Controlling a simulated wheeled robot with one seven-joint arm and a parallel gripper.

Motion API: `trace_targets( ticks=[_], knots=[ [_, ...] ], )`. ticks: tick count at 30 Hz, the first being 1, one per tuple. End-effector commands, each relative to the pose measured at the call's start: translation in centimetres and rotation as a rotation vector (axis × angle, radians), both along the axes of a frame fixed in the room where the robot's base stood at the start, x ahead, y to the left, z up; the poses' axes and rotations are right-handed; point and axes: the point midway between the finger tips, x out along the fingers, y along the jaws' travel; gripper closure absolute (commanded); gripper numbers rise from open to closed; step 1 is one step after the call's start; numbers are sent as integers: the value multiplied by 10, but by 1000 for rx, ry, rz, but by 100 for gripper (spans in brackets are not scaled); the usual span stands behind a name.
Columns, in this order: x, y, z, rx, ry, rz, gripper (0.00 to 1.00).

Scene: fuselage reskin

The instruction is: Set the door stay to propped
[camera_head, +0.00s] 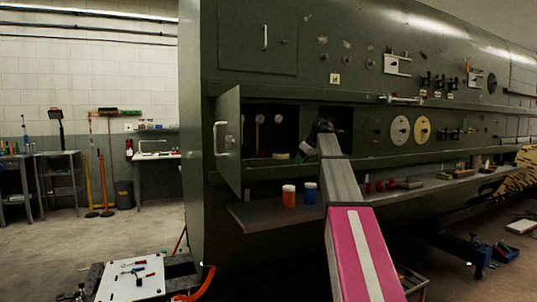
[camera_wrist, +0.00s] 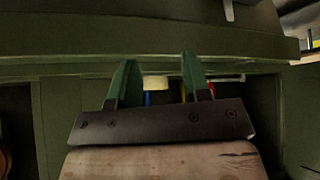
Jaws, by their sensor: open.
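A green hinged door (camera_head: 228,140) with a pale handle (camera_head: 217,138) stands swung open at the left of a recess (camera_head: 270,135) in the green fuselage side. I cannot pick out the door stay with certainty in either view. My gripper (camera_wrist: 158,62) is open, its two green fingers apart, in front of the dark opening. In the wrist view a cream-coloured piece (camera_wrist: 156,83) shows between the fingers, apparently beyond them; I cannot tell if they touch it. In the head view my arm reaches to the recess and hides part of it.
Inside the recess are round gauges (camera_head: 260,120). An orange jar (camera_head: 289,196) and a blue jar (camera_head: 310,192) stand on the ledge (camera_head: 255,215) below, close to my arm. Dials (camera_head: 400,130) and fittings line the panel to the right. Floor at the left is partly clear.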

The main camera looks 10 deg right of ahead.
Motion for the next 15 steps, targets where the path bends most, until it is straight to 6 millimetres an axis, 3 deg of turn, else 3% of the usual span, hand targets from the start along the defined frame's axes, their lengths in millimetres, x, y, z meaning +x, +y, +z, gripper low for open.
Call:
trace_targets(
  ticks=[1, 6, 15],
  knots=[
    [7, 16, 20, -37, 40, 59, 56],
    [-4, 48, 55, -128, 152, 195, 56],
    [-1, 69, 64, -155, 193, 236, 56]
  ],
)
